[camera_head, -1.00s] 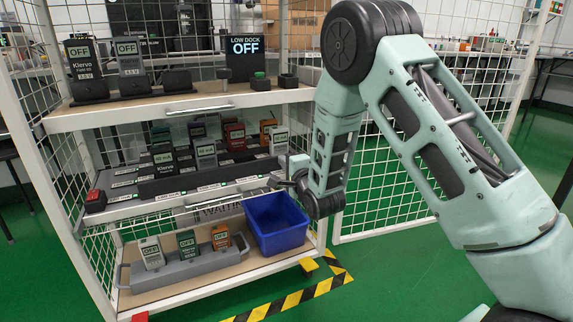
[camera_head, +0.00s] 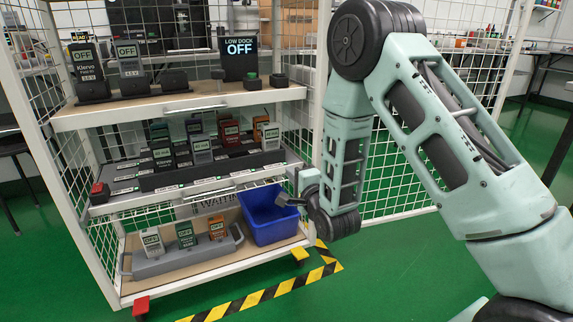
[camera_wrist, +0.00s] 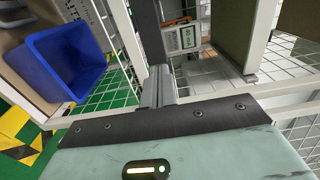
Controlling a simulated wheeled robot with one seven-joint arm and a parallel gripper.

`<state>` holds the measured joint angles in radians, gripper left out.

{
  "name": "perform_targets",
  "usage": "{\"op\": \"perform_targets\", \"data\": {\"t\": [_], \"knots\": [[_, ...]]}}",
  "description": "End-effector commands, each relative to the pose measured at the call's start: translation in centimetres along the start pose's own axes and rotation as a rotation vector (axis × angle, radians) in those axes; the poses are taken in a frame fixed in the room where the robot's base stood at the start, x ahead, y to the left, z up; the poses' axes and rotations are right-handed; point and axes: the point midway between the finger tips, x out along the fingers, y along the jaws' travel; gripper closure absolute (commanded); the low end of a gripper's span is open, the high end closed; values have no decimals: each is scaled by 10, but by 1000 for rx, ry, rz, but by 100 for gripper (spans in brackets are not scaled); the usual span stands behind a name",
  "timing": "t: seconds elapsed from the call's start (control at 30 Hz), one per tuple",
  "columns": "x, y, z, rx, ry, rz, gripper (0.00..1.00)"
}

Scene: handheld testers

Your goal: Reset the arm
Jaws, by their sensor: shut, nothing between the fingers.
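My gripper (camera_head: 284,199) is in front of the shelf rack, near the upper right of the blue bin (camera_head: 267,226) in the head view. The wrist view shows my gripper (camera_wrist: 158,72) with its fingers together and nothing held. The blue bin stands on the bottom shelf and also shows at the left of the wrist view (camera_wrist: 75,62).
A grey tray (camera_head: 180,258) with three testers stands on the bottom shelf. Several testers stand on the middle shelf (camera_head: 120,205) and the top shelf (camera_head: 110,117). A rack post and mesh (camera_head: 395,170) are close to the arm. Striped tape (camera_head: 272,296) marks the floor.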

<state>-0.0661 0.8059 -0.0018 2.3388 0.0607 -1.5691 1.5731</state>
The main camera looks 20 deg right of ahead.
Motion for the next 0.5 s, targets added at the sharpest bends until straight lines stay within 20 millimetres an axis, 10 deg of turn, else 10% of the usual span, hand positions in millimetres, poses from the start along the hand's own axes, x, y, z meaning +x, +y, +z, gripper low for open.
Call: {"op": "perform_targets", "data": {"t": [0.5], "knots": [[-26, -4, 7, -25, -13, 28, 100]]}}
